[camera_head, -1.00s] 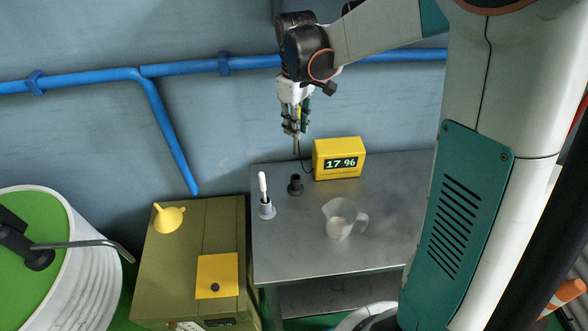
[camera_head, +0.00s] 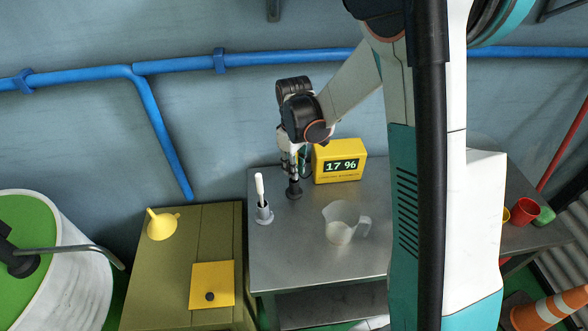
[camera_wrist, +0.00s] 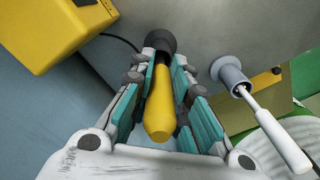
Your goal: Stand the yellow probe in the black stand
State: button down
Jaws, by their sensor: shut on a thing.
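My gripper (camera_head: 291,173) is directly above the black stand (camera_head: 294,190) on the metal table, pointing down. In the wrist view its teal-padded fingers (camera_wrist: 166,62) are shut on the yellow probe (camera_wrist: 160,108), one on each side of the handle. The probe's far end points into the black stand (camera_wrist: 160,39) and appears lined up with it. The tip is hidden, so I cannot tell how deep it sits. In the head view the probe is hidden by the gripper.
The yellow display box (camera_head: 340,162) reading 17 % stands close on the right. A white-handled tool (camera_head: 260,188) stands in a grey holder (camera_head: 264,213) on the left. A clear jug (camera_head: 340,222) stands in front. A cable runs near the stand.

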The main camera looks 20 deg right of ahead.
jog(key=c, duration=1.5)
grip_release()
jog(key=shift+f, duration=0.2)
jog(key=shift+c, duration=0.2)
notch_tip(320, 180, up, 12)
jog(key=p, duration=0.3)
jog(key=shift+f, duration=0.1)
jog(key=shift+s+r+p, duration=0.25)
jog(key=shift+r+p, duration=0.05)
jog(key=shift+r, duration=0.25)
jog(key=s+r+m+t, duration=0.3)
jog(key=s+r, duration=0.2)
jog(key=s, duration=0.5)
jog(key=s+r+m+t, duration=0.3)
jog(key=s+r+t, duration=0.1)
jog(key=s, duration=0.7)
jog(key=shift+r+m, duration=0.4)
jog(key=shift+r, duration=0.4)
